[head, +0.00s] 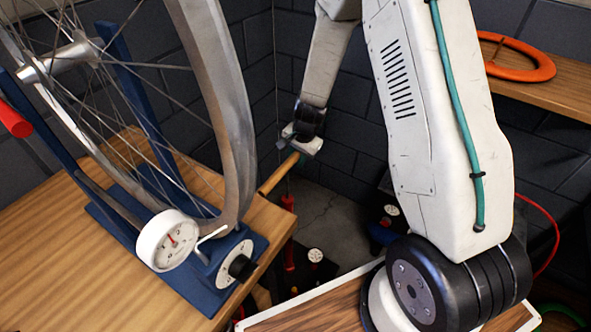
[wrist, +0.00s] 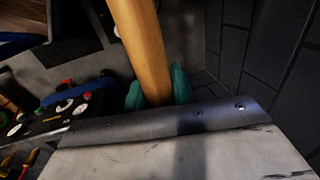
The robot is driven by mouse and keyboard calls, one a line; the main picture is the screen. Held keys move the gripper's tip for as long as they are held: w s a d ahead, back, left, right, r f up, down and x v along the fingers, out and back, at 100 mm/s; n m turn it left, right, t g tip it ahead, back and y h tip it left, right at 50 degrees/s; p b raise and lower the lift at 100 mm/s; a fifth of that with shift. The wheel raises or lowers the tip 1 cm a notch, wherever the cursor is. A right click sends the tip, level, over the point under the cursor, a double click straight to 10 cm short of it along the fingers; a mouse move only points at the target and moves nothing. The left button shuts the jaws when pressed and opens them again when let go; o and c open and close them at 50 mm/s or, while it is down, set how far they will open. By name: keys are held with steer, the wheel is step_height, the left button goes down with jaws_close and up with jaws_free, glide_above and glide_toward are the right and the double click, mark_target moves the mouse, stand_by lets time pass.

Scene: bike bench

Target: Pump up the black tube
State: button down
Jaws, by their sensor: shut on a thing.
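My gripper (head: 293,158) is beyond the bench's right corner in the head view, shut on a wooden handle (head: 276,178). In the wrist view the handle (wrist: 138,40) runs up between my two teal fingers (wrist: 158,88). A red upright body (head: 288,205) with a thin rod shows just below the handle in the head view; it looks like a floor pump, but I cannot tell how they join. I cannot make out a black tube in either view.
A bench (head: 60,265) carries a wheel (head: 232,120) in a blue stand with a white dial gauge (head: 166,241). A small dial (head: 315,255) and another dial (head: 391,210) sit low on the floor side. An orange ring (head: 518,70) lies on a shelf at right.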

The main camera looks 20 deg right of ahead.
step_height(320, 180, up, 19)
steer(key=shift+r, duration=0.15)
steer(key=shift+a, duration=0.15)
stand_by(0.7)
step_height(320, 180, down, 28)
steer(key=shift+w+f, duration=0.25)
stand_by(0.7)
steer(key=shift+r, duration=0.1)
stand_by(0.6)
